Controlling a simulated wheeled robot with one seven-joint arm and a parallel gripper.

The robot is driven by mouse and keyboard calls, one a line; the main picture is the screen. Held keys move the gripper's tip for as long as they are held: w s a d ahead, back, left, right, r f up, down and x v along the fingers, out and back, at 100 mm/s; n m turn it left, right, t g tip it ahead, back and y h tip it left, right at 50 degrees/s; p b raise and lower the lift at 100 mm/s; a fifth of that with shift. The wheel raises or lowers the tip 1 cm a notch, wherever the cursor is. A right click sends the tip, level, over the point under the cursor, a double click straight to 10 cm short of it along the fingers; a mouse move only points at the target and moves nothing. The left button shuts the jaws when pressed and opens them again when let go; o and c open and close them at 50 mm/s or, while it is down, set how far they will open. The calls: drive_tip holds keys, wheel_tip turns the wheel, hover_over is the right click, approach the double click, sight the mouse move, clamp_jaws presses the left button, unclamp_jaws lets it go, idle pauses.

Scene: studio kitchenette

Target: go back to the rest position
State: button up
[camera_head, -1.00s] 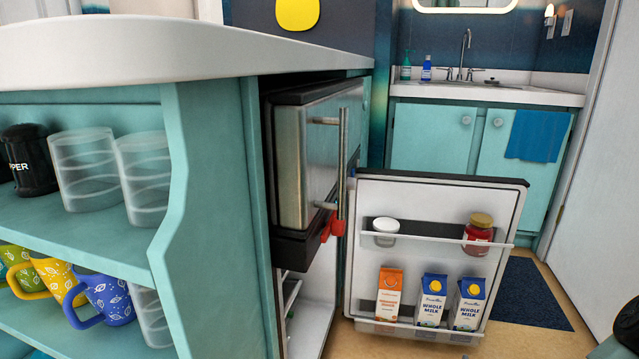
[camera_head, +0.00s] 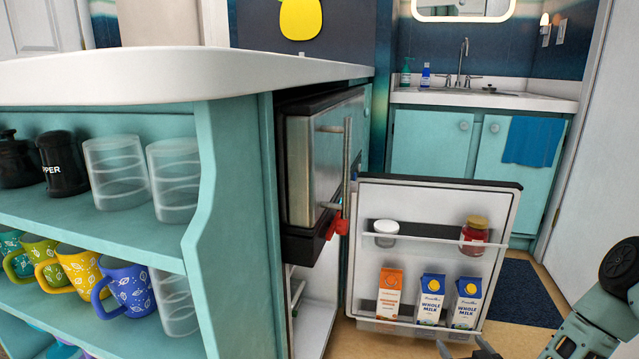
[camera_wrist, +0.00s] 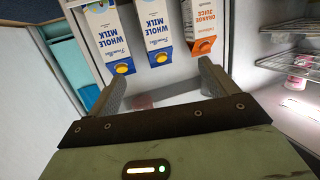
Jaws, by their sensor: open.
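My gripper (camera_head: 466,349) shows at the bottom edge of the head view, with my arm at the lower right. In the wrist view my gripper (camera_wrist: 163,88) is open, its two fingers apart with nothing between them. Past the fingers are two whole milk cartons (camera_wrist: 107,35) and an orange juice carton (camera_wrist: 200,28) in the fridge door. The open fridge door (camera_head: 440,265) stands beyond my gripper in the head view. My gripper looks apart from the cartons.
The counter with shelves (camera_head: 215,220) fills the left, holding clear cups (camera_head: 115,170) and several mugs (camera_head: 130,287). The upper appliance door (camera_head: 325,160) has a bar handle. A fridge shelf (camera_wrist: 290,62) shows at right in the wrist view. A dark mat (camera_head: 520,292) lies on the floor.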

drive_tip(key=a+r+n+g+y+p, duration=0.4)
drive_tip(key=a+r+g, duration=0.3)
drive_tip(key=a+r, duration=0.75)
drive_tip(key=s+a+r+n+g, duration=0.2)
drive_tip(key=s+a+r+g, duration=0.2)
drive_tip(key=s+a+r, duration=0.55)
drive_tip(key=s+d+r+g+h+p, duration=0.25)
drive_tip(key=s+r, duration=0.45)
drive_tip(key=s, duration=0.5)
drive_tip(key=s+d+r+g+h+p, duration=0.1)
drive_tip(key=s+r+g+h, duration=0.15)
drive_tip(key=s+r, duration=0.7)
wheel_tip(320, 180, up, 35)
drive_tip(key=s+p, duration=0.2)
drive_tip(key=p, duration=3.5)
drive_tip(key=shift+s+a+f+n+y, duration=0.2)
drive_tip(key=shift+a+n+y, duration=0.1)
drive_tip(key=shift+n+y, duration=0.1)
drive_tip(key=o, duration=0.3)
drive_tip(key=shift+r+p, duration=0.2)
drive_tip(key=shift+p, duration=0.1)
drive_tip(key=shift+w+f, duration=0.1)
